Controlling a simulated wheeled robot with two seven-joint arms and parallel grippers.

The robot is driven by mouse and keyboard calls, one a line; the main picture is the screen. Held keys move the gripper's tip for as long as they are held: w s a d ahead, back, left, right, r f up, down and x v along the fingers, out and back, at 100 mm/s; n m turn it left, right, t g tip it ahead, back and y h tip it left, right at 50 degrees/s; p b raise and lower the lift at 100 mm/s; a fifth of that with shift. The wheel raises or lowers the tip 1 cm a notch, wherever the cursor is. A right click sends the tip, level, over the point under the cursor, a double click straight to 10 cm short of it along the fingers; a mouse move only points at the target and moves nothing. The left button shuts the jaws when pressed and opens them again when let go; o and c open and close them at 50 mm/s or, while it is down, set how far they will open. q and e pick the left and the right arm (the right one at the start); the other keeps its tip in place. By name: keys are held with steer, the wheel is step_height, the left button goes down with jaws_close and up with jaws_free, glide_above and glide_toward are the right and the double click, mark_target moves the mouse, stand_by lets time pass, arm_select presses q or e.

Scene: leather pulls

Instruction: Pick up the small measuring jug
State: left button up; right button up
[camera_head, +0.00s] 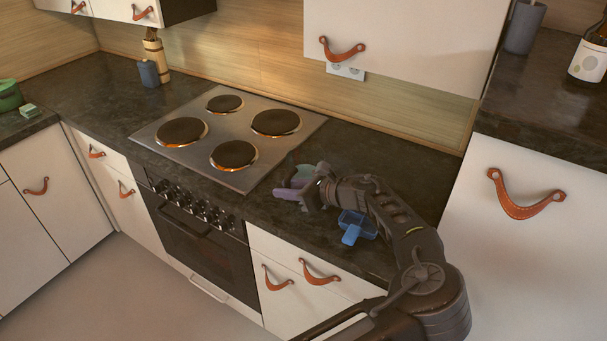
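A pale purple piece (299,176) and a greenish see-through piece show at and behind the fingers, mostly hidden. I cannot tell whether the fingers are open, or whether they touch these pieces. A blue see-through vessel with a flat handle (351,235) sits on the counter beside my wrist, partly covered by it. Which of these is the small measuring jug is not clear.
The steel hob (230,135) with round plates lies left of the gripper. A white wall cabinet (405,40) hangs above. A raised dark worktop (545,95) at right carries a bottle (588,60) and a grey cup (523,27). The counter left of the hob is mostly clear.

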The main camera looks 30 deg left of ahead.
arm_select(q)
steer(key=shift+c, duration=0.6)
jaws_close()
steer(key=shift+r, duration=0.1)
stand_by(1.1)
